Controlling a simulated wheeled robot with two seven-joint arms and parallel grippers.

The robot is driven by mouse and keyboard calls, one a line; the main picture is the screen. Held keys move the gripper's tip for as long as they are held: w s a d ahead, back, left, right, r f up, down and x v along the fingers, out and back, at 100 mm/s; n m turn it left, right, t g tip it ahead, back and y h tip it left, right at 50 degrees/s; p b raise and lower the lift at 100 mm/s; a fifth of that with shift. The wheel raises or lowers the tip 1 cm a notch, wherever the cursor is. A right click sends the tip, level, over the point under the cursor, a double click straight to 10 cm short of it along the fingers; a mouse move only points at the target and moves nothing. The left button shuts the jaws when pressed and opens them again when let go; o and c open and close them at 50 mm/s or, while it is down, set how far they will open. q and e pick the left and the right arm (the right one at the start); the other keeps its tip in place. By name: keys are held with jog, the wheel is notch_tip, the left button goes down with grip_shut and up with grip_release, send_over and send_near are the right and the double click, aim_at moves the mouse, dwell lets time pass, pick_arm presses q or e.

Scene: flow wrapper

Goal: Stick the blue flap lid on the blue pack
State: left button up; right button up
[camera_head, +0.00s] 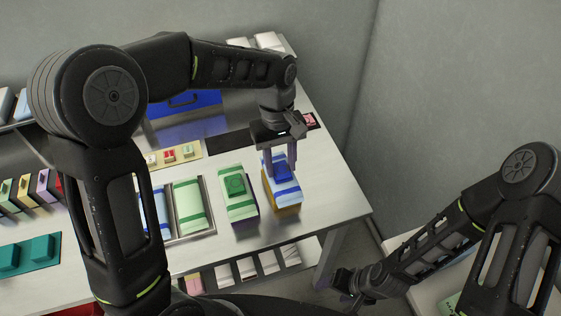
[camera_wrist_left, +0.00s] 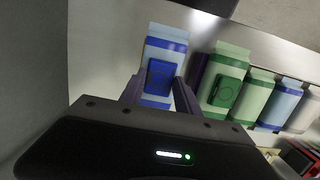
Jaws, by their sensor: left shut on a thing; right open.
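The blue pack (camera_head: 285,196), light blue with darker blue bands, is at the right part of the table on a tan block (camera_head: 288,211). The blue flap lid (camera_head: 281,173) is a dark blue square with a round mark. It lies against the pack's top face, and it also shows in the left wrist view (camera_wrist_left: 160,77) on the pack (camera_wrist_left: 167,46). My left gripper (camera_head: 280,170) points down over the pack, its fingers shut on the lid's two sides. Whether the lid is stuck cannot be told. My right gripper (camera_head: 352,286) is open, low and away from the table.
A green pack with a green lid (camera_head: 236,184) stands close to the left of the blue pack. Further left, a tray holds another green pack (camera_head: 188,206) and a blue pack (camera_head: 158,213). A board with small lids (camera_head: 171,155) lies behind. The table's right corner is clear.

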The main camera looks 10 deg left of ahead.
pick_arm(q)
jog(key=shift+s+f, duration=0.1)
jog(key=shift+f, duration=0.3)
dwell(1.3)
jog(key=o, duration=1.4)
jog(key=shift+c, duration=0.2)
jog(key=shift+r, duration=0.15)
jog(key=r, duration=0.5)
jog(key=w+r+b, duration=0.1)
jog(key=r, duration=0.1)
jog(key=shift+a+r, duration=0.25)
jog(key=shift+r, duration=0.05)
jog(key=shift+f, duration=0.1)
